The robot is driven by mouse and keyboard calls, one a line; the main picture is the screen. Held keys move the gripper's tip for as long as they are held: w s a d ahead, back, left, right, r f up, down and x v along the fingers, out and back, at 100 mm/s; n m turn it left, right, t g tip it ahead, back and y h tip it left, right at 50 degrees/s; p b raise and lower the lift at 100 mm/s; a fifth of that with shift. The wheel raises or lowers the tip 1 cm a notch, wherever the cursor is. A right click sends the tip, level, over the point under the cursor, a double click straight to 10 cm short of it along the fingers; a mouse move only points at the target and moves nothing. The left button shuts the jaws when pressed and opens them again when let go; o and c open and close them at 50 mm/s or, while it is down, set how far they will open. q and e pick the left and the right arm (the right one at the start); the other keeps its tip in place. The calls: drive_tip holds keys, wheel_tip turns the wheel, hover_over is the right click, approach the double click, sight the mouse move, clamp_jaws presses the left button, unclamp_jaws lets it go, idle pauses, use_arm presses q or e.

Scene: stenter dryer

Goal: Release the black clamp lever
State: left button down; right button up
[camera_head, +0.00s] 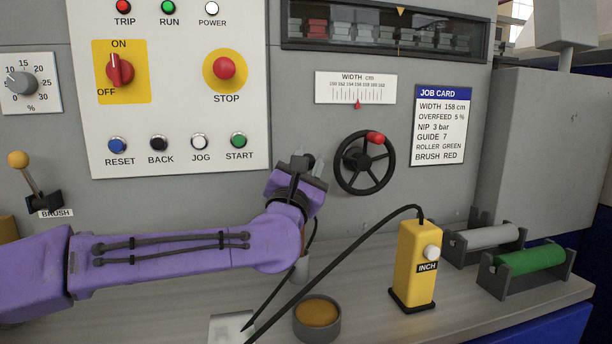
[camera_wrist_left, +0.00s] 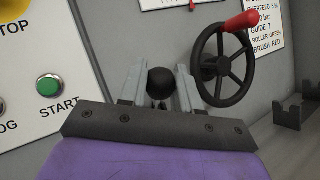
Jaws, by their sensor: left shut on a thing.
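The black clamp lever shows as a round black knob (camera_wrist_left: 161,83) between the two grey fingers in the left wrist view. In the head view only a small dark part of it shows by the fingers, in front of the grey panel. My left gripper (camera_head: 309,163) is shut on the knob, just left of the handwheel. It also shows in the left wrist view (camera_wrist_left: 161,88). The lever's shaft and base are mostly hidden by my gripper. My right gripper is in neither view.
The black handwheel (camera_head: 341,168) with a red knob is close on the right. The green START button (camera_head: 239,140) is close on the left. Below, a yellow INCH box (camera_head: 418,262), its black cable and a round tub (camera_head: 317,332) occupy the ledge.

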use_arm(q)
drive_tip(key=shift+s+d+f, duration=0.2)
drive_tip(key=shift+f, duration=0.05)
drive_tip(key=c, duration=1.1)
unclamp_jaws()
drive_tip(key=shift+c, duration=0.2)
drive_tip(key=o, duration=0.3)
drive_tip(key=shift+s+r, duration=0.1)
drive_tip(key=shift+s, duration=0.05)
drive_tip(key=shift+s+a+f, duration=0.1)
drive_tip(key=shift+s+f, duration=0.1)
drive_tip(key=shift+s, duration=0.05)
drive_tip(key=b+v, duration=0.2)
drive_tip(key=v, duration=0.8)
drive_tip(key=shift+r, duration=0.1)
